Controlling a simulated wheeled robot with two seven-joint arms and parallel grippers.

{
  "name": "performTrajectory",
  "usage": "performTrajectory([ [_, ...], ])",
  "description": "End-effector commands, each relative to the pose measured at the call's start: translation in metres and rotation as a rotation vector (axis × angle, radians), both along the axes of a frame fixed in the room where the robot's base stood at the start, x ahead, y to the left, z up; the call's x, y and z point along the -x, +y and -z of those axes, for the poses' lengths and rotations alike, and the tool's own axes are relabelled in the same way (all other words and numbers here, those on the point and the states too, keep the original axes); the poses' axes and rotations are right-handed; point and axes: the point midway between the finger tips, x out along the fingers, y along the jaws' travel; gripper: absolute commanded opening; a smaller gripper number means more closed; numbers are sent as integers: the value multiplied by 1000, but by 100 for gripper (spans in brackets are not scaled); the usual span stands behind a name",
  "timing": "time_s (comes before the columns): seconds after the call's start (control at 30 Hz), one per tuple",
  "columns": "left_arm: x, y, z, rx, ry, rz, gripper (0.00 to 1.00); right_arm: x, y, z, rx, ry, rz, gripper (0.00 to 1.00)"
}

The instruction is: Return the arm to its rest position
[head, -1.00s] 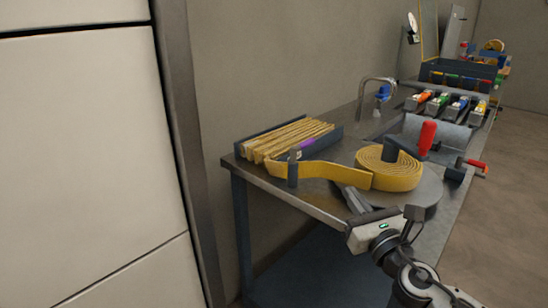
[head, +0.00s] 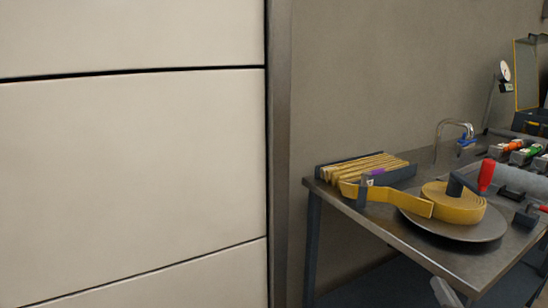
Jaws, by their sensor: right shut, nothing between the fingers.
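My right gripper (head: 446,293) shows only as a small grey part at the bottom edge of the head view, below the front edge of the workbench. It is shut and holds nothing; the rest of it and its arm are cut off by the frame. My left gripper is out of view. A coiled yellow hose (head: 455,206) lies on a round metal plate (head: 440,228) on the bench, its flat end running left to a small dark post (head: 362,192). The gripper is apart from the hose and the plate.
The metal workbench (head: 470,262) fills the right side. It bears a tray of folded yellow strips (head: 375,167), a red-handled tool (head: 486,177), a bent metal pipe (head: 440,128) and several coloured parts at the right edge. A large white panelled front (head: 130,165) stands at left.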

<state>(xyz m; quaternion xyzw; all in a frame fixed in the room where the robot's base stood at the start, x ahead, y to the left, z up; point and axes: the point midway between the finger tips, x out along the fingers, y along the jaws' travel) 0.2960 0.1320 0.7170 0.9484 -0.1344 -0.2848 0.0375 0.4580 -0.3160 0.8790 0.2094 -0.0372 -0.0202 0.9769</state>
Motion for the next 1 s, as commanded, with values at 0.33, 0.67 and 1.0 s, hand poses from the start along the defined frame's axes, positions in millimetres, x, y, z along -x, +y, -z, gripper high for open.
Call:
performTrajectory([
  [0.33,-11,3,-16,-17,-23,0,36,56,56,89,-1078,269,79,0],
  [0.67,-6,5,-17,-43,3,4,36,145,162,145,-2458,470,526,0],
  [1.0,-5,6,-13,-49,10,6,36,157,178,147,-2663,477,630,0],
])
